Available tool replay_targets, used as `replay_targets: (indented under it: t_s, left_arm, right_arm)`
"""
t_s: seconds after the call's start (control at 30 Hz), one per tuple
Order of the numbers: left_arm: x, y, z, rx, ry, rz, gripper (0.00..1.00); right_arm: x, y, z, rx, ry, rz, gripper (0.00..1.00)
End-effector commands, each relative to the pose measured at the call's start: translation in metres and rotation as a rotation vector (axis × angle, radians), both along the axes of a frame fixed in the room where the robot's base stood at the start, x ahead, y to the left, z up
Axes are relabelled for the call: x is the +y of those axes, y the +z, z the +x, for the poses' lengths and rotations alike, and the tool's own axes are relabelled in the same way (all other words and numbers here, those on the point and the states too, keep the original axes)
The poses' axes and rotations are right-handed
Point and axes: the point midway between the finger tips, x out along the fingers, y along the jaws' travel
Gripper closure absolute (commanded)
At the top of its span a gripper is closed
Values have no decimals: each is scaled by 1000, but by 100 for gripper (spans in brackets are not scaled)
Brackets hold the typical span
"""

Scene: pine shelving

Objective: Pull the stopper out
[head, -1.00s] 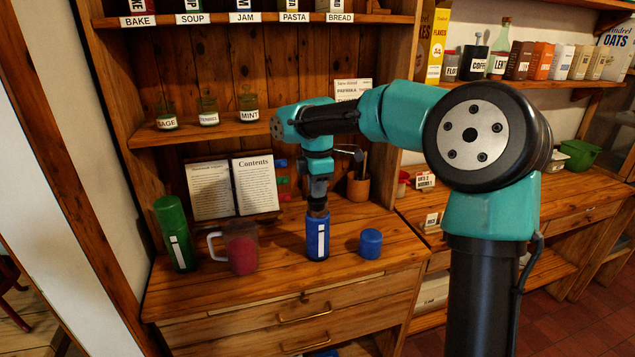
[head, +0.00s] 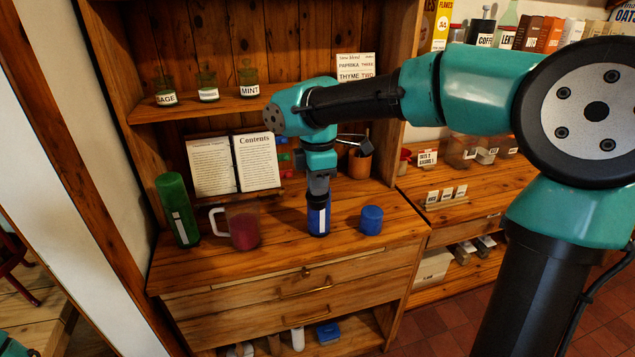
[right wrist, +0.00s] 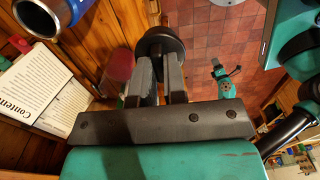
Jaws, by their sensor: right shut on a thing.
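My right gripper (head: 319,196) is shut on the dark round stopper (right wrist: 160,42), seen between its fingertips in the right wrist view. The blue flask (head: 320,221) stands upright on the counter, its upper part behind the gripper in the head view. The right wrist view shows its open, pale-rimmed mouth (right wrist: 42,14) at the upper left, apart from the stopper. The stopper is hard to make out in the head view. The blue cap (head: 371,220) sits on the counter to the right of the flask.
An open book (head: 235,163) and a utensil pot (head: 361,163) are behind. Small jars (head: 208,88) line the shelf above. The counter's front strip is clear.

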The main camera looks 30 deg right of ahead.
Motion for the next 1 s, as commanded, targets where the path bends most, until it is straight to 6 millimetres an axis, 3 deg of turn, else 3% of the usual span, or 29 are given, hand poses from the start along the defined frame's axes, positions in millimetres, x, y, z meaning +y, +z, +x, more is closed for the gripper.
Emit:
replay_targets:
  t_s: [0.27,1.0]
  left_arm:
    - [0,0,0,0,0,0,57]
    - [0,0,0,0,0,0,57]
  right_arm:
    - [0,3,0,-1,0,0,100]
    - [0,37,0,-1,0,0,100]
